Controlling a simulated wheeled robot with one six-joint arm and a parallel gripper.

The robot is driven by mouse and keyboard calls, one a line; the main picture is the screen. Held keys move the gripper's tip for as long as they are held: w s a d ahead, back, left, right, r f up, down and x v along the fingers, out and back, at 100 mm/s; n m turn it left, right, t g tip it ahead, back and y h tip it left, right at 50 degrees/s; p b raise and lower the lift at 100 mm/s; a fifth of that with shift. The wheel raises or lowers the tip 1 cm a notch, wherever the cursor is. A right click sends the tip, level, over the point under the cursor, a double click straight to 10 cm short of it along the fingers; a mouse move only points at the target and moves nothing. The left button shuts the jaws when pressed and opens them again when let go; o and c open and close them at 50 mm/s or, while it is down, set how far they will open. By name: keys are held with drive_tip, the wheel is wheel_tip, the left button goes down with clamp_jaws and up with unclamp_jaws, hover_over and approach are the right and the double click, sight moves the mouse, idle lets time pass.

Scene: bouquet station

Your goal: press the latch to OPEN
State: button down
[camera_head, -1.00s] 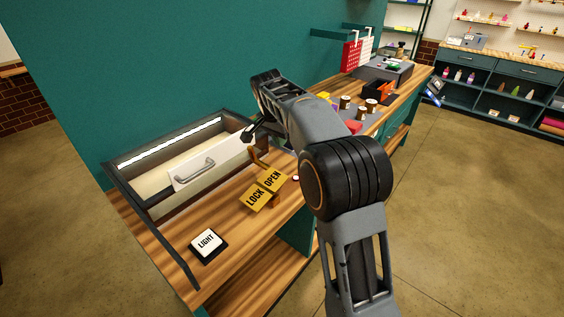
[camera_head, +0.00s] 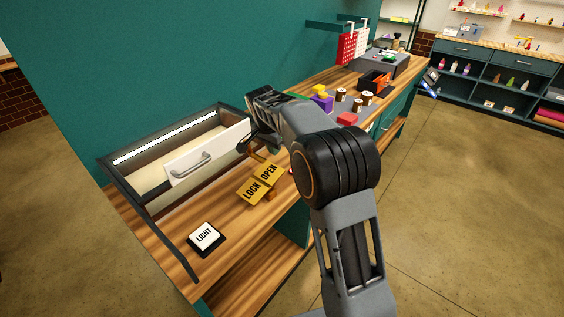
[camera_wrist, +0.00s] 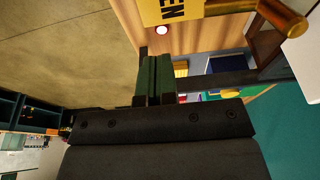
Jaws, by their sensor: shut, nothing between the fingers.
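The latch is a yellow rocker plate (camera_head: 252,189) on the wooden bench, in front of the white-fronted drawer box. Its near half reads LOCK, and its far half reads OPEN (camera_head: 269,173). Part of the OPEN half, with the letters EN, shows at the top of the wrist view (camera_wrist: 168,10). A bronze bar (camera_wrist: 282,16) is beside it. My gripper (camera_wrist: 153,78) is shut and empty, in the wrist view's middle. It appears apart from the plate. In the head view, my arm partly hides the gripper, which hangs near the drawer's right end, beyond OPEN.
The drawer front (camera_head: 208,153) with a metal handle stands left of the latch. A LIGHT switch (camera_head: 206,236) lies nearer on the bench. Small jars (camera_head: 341,94), a red block (camera_head: 347,119) and an orange-black holder (camera_head: 376,82) stand farther along. A teal wall backs the bench.

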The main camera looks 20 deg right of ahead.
sight(279, 168)
drive_tip(key=p+x, duration=0.1)
drive_tip(key=x, duration=0.7)
drive_tip(key=shift+d, duration=0.1)
